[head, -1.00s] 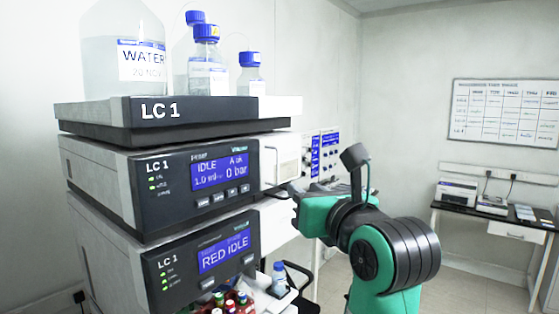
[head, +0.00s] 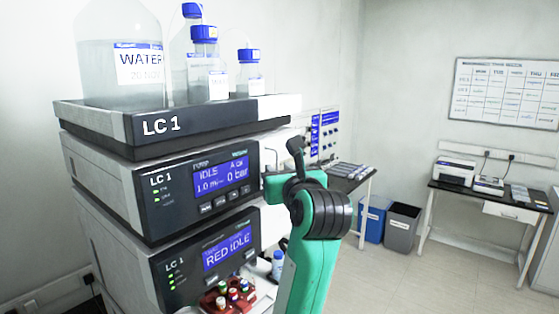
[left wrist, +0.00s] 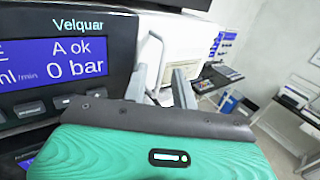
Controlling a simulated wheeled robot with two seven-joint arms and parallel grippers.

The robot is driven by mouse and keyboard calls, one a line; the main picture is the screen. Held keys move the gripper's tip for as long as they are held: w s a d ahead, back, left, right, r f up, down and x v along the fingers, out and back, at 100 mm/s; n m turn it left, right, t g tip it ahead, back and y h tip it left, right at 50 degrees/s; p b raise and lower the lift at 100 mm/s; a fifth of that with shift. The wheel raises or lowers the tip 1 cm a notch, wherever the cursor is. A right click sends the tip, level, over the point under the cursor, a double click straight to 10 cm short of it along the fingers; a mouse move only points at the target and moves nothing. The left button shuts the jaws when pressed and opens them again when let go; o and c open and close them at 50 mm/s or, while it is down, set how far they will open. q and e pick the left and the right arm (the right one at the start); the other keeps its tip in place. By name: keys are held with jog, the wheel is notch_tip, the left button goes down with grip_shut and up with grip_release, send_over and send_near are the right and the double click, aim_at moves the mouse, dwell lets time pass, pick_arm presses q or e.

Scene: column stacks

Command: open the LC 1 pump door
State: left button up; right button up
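The LC 1 pump (head: 165,195) is the upper module of the stack, with a blue display reading IDLE and 0 bar. Its pale door (head: 273,152) is at the right of the front, partly hidden by my arm, and looks closed. In the left wrist view the white door (left wrist: 185,38) has a thin pale handle (left wrist: 156,62) along its left side. My left gripper (left wrist: 161,90) has two grey fingers apart, close to the handle; whether they touch it I cannot tell. In the head view my wrist hides the fingers. My right gripper is not in view.
A tray (head: 205,122) with water and solvent bottles tops the stack. Blue and grey bins (head: 402,222) and a side table (head: 485,195) stand right. Floor between is clear.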

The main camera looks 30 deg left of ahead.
pick_arm(q)
jog(key=shift+w+a, duration=0.2)
jog(key=shift+a, duration=0.1)
jog(key=shift+c, duration=0.5)
grip_shut()
